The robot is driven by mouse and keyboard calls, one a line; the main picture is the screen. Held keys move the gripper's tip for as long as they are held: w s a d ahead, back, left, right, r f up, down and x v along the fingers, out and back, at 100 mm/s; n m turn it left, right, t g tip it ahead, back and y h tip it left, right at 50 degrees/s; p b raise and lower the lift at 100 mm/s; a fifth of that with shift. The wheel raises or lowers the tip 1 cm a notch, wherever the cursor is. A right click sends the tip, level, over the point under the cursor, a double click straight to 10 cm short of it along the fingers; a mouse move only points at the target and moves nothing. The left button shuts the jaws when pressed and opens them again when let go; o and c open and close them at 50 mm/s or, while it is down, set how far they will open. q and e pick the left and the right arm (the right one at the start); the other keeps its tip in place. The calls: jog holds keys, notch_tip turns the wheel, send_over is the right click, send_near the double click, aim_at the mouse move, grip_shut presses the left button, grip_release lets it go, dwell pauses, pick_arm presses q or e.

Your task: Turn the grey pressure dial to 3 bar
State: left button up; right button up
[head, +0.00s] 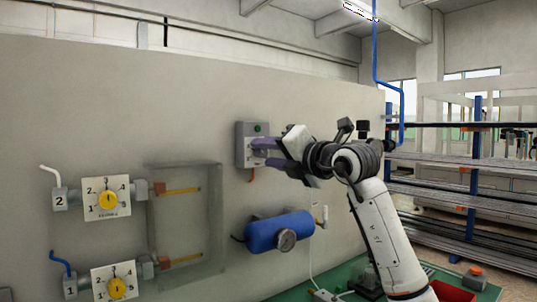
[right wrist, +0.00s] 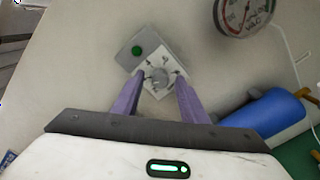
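The grey pressure dial (right wrist: 158,78) is a round knob on a pale scale plate, on a grey wall box (head: 241,144) with a green light. In the right wrist view the box appears tilted, and the scale marks are too small to read. In the head view my gripper hides the dial. My right gripper (head: 262,153) is at the front of the box. Its two purple fingers are open, one on each side of the dial in the right wrist view. I cannot tell whether they touch it. My left gripper is not in view.
A blue tank (head: 279,232) with a gauge hangs on the wall below the box. Two scale plates with yellow knobs, an upper one (head: 107,199) and a lower one (head: 116,283), are at left. A vacuum gauge (right wrist: 243,14) shows in the wrist view. Shelving (head: 465,185) stands at right.

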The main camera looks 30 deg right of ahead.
jog(key=s+d+b, duration=0.1)
jog(key=s+b, duration=0.1)
jog(key=s, duration=0.8)
jog(key=shift+d, duration=0.2)
jog(key=shift+s, duration=0.1)
